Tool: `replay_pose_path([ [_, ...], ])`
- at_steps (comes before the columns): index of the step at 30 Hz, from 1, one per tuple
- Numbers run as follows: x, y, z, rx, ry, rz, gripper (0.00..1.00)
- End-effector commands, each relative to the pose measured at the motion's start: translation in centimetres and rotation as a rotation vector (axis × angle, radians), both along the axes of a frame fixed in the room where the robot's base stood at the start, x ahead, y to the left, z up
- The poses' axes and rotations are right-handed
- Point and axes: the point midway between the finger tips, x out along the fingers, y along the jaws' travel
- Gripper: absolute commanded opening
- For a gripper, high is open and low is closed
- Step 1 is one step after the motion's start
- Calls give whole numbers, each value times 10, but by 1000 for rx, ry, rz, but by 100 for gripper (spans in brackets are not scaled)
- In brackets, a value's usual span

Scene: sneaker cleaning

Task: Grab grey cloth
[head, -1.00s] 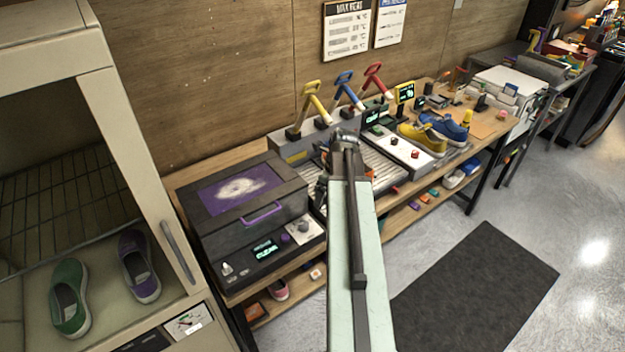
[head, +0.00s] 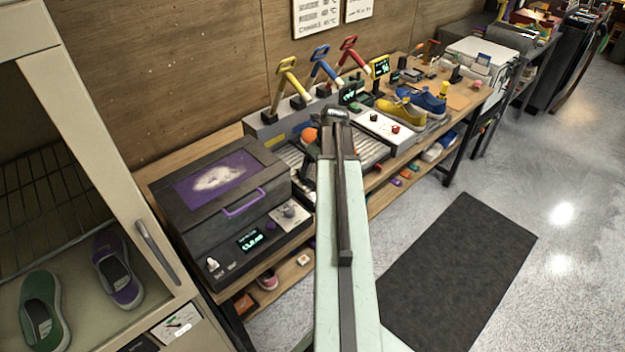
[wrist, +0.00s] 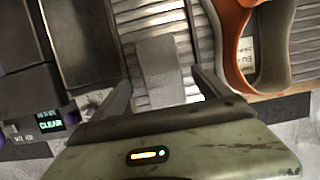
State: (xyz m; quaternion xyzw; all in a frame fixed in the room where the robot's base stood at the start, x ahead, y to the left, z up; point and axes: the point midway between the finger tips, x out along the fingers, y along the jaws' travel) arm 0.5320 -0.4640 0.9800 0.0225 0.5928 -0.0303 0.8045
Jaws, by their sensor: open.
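The grey cloth (wrist: 160,62) looks like a flat grey patch on a ribbed metal surface in the wrist view. It lies between and just beyond my gripper's fingers (wrist: 163,82). My gripper is open, with one dark finger on each side of the patch and nothing held. I cannot tell how high the fingers are above the cloth. In the head view my arm reaches over the bench, and I cannot make out the cloth there.
A dark machine with a purple window (head: 215,180) stands left. Yellow, blue and red levers (head: 320,68) rise behind. Yellow and blue shoes (head: 402,110) sit farther right. The floor by the dark mat (head: 460,270) is clear.

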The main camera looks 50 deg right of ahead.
Motion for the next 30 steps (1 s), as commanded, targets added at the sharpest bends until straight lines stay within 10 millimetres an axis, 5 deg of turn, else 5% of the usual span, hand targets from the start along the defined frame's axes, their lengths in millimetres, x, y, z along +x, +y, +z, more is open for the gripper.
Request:
replay_pose_path([
  [6,11,-4,-42,0,0,1,87],
  [13,12,-3,-39,0,0,1,87],
  [14,12,-3,-39,0,0,1,84],
  [21,12,-3,-39,-1,0,2,22],
  [30,12,-2,-37,-1,0,3,22],
])
